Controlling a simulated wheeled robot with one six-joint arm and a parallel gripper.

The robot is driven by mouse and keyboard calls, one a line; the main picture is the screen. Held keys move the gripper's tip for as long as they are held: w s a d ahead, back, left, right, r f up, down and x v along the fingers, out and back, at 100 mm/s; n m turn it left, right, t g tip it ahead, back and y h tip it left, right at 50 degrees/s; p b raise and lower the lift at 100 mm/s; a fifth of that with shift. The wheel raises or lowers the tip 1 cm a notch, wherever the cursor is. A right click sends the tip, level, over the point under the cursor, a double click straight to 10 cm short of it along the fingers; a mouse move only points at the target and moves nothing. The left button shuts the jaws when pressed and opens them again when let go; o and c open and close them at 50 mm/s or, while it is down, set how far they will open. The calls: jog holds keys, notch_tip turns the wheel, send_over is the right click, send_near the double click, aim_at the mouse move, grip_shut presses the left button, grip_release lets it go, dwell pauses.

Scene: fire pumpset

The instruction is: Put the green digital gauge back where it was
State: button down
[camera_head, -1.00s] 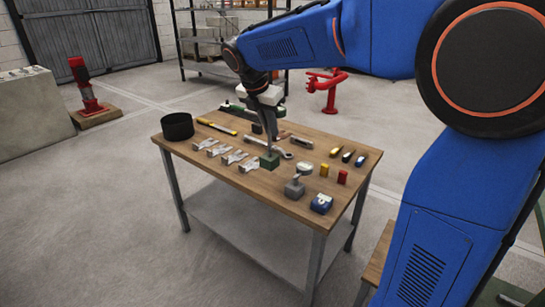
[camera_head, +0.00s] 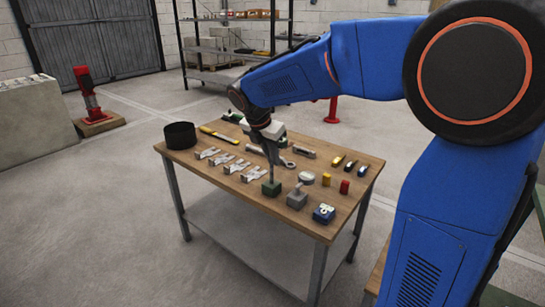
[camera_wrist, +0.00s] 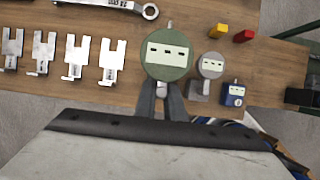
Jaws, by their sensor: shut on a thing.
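The green digital gauge (camera_wrist: 167,52) has a round face with a pale readout panel and small dark marks in the wrist view. My gripper (camera_wrist: 162,97) is shut on its silver stem at the lower edge of the face. In the head view, the gauge's green body (camera_head: 271,188) shows under my gripper (camera_head: 270,175), near the table's front edge. It is left of a grey block (camera_head: 297,197) and beside the row of silver forked plates (camera_head: 231,166). I cannot tell whether the gauge touches the tabletop.
The wooden table (camera_head: 225,191) also holds a grey round gauge (camera_wrist: 212,65), a blue device (camera_head: 323,213), yellow (camera_head: 326,179) and red (camera_head: 344,187) pieces, a wrench (camera_wrist: 122,6) and a black round container (camera_head: 180,135).

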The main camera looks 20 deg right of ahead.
jog(key=shift+f, duration=0.1)
jog(key=c, duration=1.8)
grip_release()
jog(key=shift+c, duration=0.2)
jog(key=v, duration=1.2)
jog(key=s+d+f+m+y, duration=0.1)
jog(key=s+d+f+m, duration=0.1)
jog(key=s+d+m, duration=0.35)
jog(key=s+d+f+m+y, duration=0.1)
jog(key=s+d+f+m, duration=0.15)
jog(key=s+m, duration=0.65)
jog(key=s+d+f+m+t+y, duration=0.1)
jog(key=s+f+m, duration=0.4)
jog(key=s, duration=0.3)
jog(key=s+d+f+m+t, duration=0.1)
jog(key=s+f+m, duration=0.4)
jog(key=s, duration=0.3)
jog(key=shift+d+f+m+y, duration=0.35)
jog(key=shift+y, duration=0.05)
jog(key=shift+s, duration=0.15)
